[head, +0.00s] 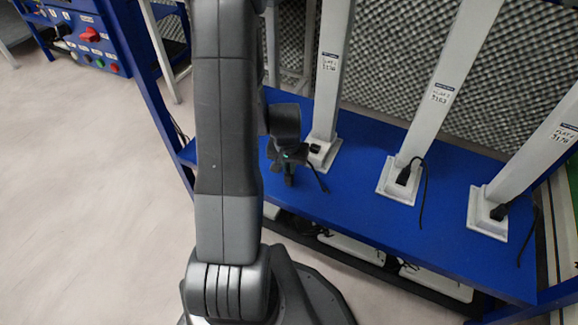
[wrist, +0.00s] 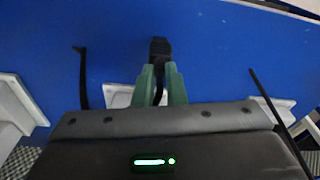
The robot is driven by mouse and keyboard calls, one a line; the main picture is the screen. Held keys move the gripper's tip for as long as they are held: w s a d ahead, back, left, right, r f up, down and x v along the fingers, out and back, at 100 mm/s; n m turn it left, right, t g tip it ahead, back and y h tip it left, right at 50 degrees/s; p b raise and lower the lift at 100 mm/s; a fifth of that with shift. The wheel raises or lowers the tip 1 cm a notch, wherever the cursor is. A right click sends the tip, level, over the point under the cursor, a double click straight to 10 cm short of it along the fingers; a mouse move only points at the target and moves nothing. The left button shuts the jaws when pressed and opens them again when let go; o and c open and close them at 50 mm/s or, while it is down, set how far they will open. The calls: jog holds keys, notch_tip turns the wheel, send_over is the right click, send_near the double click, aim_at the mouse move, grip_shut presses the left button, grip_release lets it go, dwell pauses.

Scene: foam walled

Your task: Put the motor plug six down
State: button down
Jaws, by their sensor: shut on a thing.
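My gripper (wrist: 160,82) has two green fingers and is shut on a black plug (wrist: 160,47), taken to be motor plug six. No label on it can be read. The plug sticks out past the fingertips, and its dark cable runs back between them. In the head view my gripper (head: 289,166) is over the left part of the blue shelf (head: 350,195), left of the nearest post's foot. The plug (head: 289,180) shows there as a small dark shape below the fingers. Whether it touches the shelf cannot be told.
White posts stand on square feet on the shelf: a left foot (head: 325,158), a middle foot (head: 392,189) and a right foot (head: 481,226). Black plugs and hanging cables are at the middle and right posts. Blue shelf between the feet and front edge is bare.

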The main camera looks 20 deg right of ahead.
jog(key=c, duration=1.5)
grip_release()
jog(key=shift+f, duration=0.1)
jog(key=r+p, duration=0.1)
jog(key=r, duration=0.3)
jog(key=r+p, duration=0.1)
jog(key=r, duration=0.3)
jog(key=s+a+r+p, duration=0.1)
jog(key=r, duration=0.3)
jog(key=shift+s+r+p, duration=0.1)
jog(key=shift+p, duration=0.3)
jog(key=f+b, duration=0.1)
jog(key=f, duration=0.3)
jog(key=f+b, duration=0.1)
jog(key=f, duration=0.3)
jog(key=w+d+f+b, duration=0.1)
jog(key=f, duration=0.3)
jog(key=shift+w+b, duration=0.1)
jog(key=shift+b, duration=0.2)
notch_tip(320, 180, up, 4)
jog(key=shift+f+p, duration=0.15)
jog(key=shift+p, duration=0.5)
